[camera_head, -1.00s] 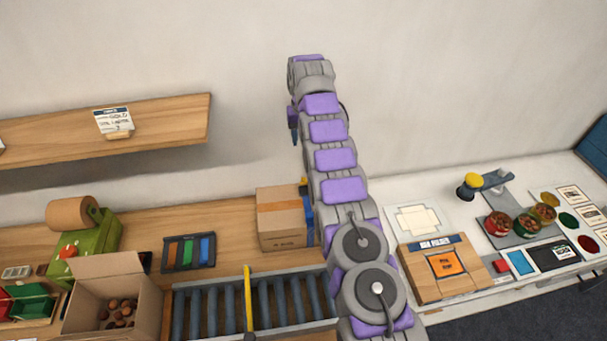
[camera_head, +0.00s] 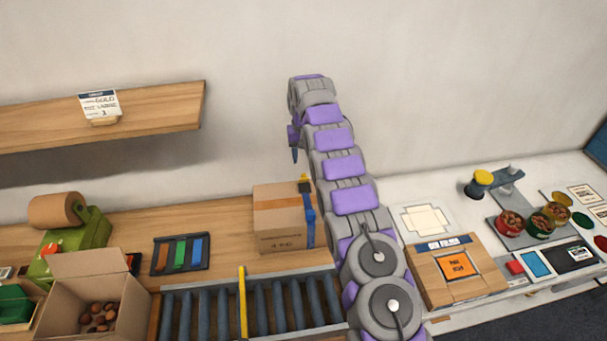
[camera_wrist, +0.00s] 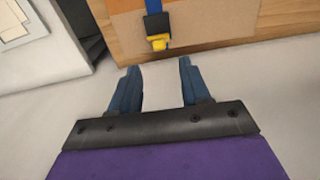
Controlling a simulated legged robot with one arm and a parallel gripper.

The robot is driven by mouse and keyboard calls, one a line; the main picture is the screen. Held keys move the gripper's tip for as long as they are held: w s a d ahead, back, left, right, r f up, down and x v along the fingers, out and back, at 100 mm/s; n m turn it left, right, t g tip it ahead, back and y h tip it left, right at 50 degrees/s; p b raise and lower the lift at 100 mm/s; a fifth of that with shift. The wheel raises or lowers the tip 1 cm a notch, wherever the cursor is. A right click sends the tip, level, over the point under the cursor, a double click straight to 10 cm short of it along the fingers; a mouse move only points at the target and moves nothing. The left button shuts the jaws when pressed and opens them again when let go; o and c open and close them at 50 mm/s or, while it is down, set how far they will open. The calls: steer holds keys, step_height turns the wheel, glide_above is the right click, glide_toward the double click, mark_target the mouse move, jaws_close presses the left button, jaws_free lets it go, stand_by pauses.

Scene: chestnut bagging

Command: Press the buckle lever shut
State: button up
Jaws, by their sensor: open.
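The buckle in the wrist view has a black body and a yellow lever (camera_wrist: 158,42), on a blue strap (camera_wrist: 154,5) at the edge of a cardboard box. In the head view the closed cardboard box (camera_head: 278,222) stands on the wooden bench, with the blue strap (camera_head: 310,222) down its right side and the yellow lever (camera_head: 304,177) at the top. My gripper (camera_wrist: 156,65) is open and empty, its two blue fingers apart, pointing toward the buckle with a gap between. In the head view my gripper (camera_head: 294,150) is mostly hidden by my arm, above the box.
A roller conveyor (camera_head: 205,312) with a yellow bar (camera_head: 242,300) lies in front of the box. An open carton of chestnuts (camera_head: 70,318) and a strap tray (camera_head: 180,254) are at left. A shelf (camera_head: 160,112) hangs above. The right counter holds a wooden press (camera_head: 425,285) and several bowls.

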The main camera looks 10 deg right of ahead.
mark_target(304, 178)
step_height(304, 178, down, 7)
steer(key=shift+r+b, duration=0.1)
steer(key=shift+b, duration=0.3)
steer(key=shift+c, duration=0.4)
steer(key=c, duration=0.7)
